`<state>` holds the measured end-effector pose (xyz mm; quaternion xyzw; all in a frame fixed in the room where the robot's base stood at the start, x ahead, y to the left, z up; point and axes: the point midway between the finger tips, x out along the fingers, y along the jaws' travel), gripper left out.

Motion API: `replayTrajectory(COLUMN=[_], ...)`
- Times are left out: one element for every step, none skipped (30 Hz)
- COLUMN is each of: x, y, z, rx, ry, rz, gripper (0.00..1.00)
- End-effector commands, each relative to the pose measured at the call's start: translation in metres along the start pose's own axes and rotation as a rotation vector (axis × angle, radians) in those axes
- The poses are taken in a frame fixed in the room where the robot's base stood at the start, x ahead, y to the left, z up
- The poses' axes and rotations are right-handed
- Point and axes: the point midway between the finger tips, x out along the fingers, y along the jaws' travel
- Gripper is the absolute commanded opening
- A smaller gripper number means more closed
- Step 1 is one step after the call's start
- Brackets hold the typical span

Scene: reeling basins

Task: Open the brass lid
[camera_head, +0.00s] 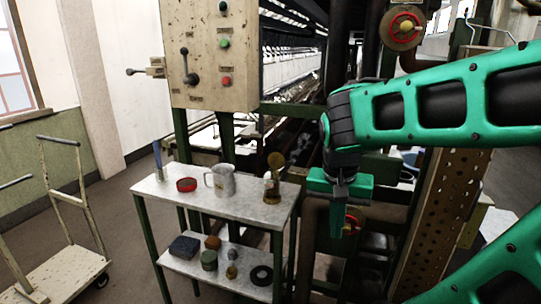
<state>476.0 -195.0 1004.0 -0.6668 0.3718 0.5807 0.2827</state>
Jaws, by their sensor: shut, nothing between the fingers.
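A small brass-coloured vessel (271,191) stands upright at the right end of the grey side table (252,207). A round brass disc, seemingly the brass lid (276,160), stands up on edge above the vessel's top, so it looks raised rather than lying flat. The hinge is too small to make out. My gripper (338,213) points down to the right of the table, apart from the vessel and lid. It is shut and empty.
A metal mug (220,181) and a red round dish (186,184) share the tabletop. A lower shelf (222,270) holds several small items. A control box (212,55) hangs above. A cart (68,268) stands left. Machinery with a red valve wheel (353,223) is behind my gripper.

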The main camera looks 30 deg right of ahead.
Motion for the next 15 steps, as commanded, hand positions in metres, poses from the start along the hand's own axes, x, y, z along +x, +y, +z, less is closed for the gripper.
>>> replayTrajectory(x=[-0.007,-0.011,-0.018,-0.022,-0.027,-0.034,-0.039,-0.045,-0.052,-0.058,-0.064,-0.072,-0.078,-0.084,-0.091], y=[-0.013,-0.021,-0.031,-0.039,-0.048,-0.059,-0.068,-0.077,-0.090,-0.100,-0.110,-0.124,-0.134,-0.144,-0.156], z=[-0.014,-0.023,-0.033,-0.041,-0.048,-0.057,-0.063,-0.069,-0.075,-0.080,-0.084,-0.089,-0.092,-0.095,-0.098], rx=[0.089,0.152,0.237,0.301,0.364,0.447,0.510,0.573,0.654,0.717,0.778,0.858,0.918,0.975,1.051], ry=[0.046,0.075,0.115,0.143,0.172,0.209,0.235,0.262,0.293,0.317,0.337,0.363,0.379,0.394,0.409], rz=[0.008,0.009,0.006,0.000,-0.008,-0.024,-0.038,-0.055,-0.081,-0.105,-0.129,-0.167,-0.195,-0.227,-0.267], gripper=[0.00,0.00,0.00,0.00,0.00,0.00,0.00,0.00,0.00,0.00,0.00,0.00,0.00,0.00,0.00])
